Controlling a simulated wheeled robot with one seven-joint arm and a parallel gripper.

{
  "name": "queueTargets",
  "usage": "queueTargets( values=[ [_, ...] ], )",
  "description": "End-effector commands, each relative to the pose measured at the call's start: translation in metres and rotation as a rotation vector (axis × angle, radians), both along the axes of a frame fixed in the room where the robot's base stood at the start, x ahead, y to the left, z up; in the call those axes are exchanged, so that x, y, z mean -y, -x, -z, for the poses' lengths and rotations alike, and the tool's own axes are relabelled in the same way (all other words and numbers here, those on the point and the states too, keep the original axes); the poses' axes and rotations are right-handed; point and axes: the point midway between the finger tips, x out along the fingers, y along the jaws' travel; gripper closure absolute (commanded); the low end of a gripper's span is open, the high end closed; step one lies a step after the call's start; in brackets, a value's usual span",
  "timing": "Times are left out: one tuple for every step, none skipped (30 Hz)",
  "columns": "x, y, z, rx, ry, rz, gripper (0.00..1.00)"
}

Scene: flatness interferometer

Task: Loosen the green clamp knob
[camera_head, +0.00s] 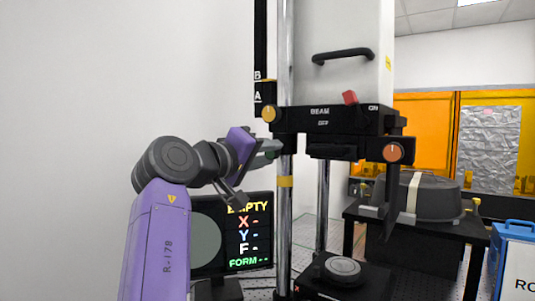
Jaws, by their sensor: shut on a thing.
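The green clamp knob (270,154) shows only as a small dark green patch beside the chrome column (284,220), below the left end of the black carriage. My gripper (266,149) is at the knob and shut on it, reaching in from the left. Its grey fingers hide most of the knob. The black carriage (325,122) is marked BEAM and sits across the columns under the white housing (345,60).
A yellow knob (268,114) is just above my gripper, and an orange knob (393,152) is at the carriage's right. A red switch (350,97) sits on top. A monitor (235,235) reading EMPTY stands behind my arm. A round stage (342,270) is below.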

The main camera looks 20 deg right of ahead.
Motion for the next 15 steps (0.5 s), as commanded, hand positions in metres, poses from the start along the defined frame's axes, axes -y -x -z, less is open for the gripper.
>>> queueTargets(
  values=[
    [-0.0004,-0.0002,0.0008,0.0,-0.001,-0.001,1.0],
    [-0.0004,-0.0002,0.0009,0.001,-0.002,-0.001,1.0],
    [-0.0003,-0.0002,0.001,0.004,-0.004,-0.001,1.0],
    [-0.0003,-0.0002,0.0011,0.008,-0.007,-0.001,1.0],
    [-0.0003,-0.0002,0.0012,0.012,-0.009,-0.001,1.0],
    [-0.0002,-0.0002,0.0014,0.019,-0.016,0.0,1.0],
    [-0.0001,-0.0002,0.0014,0.027,-0.022,0.0,1.0],
    [0.0001,-0.0002,0.0016,0.036,-0.028,0.0,1.0],
    [0.0004,-0.0003,0.0018,0.049,-0.037,0.0,1.0],
    [0.0003,-0.0003,0.0017,0.062,-0.046,0.001,1.0],
    [0.0001,-0.0002,0.0016,0.074,-0.054,0.0,1.0],
    [0.0001,-0.0002,0.002,0.095,-0.069,0.0,1.0],
    [0.0004,-0.0002,0.0021,0.111,-0.082,0.001,1.0],
    [0.0006,-0.0001,0.0017,0.129,-0.093,0.001,1.0],
    [0.0006,-0.0002,0.0021,0.155,-0.112,0.001,1.0]
  ],
)
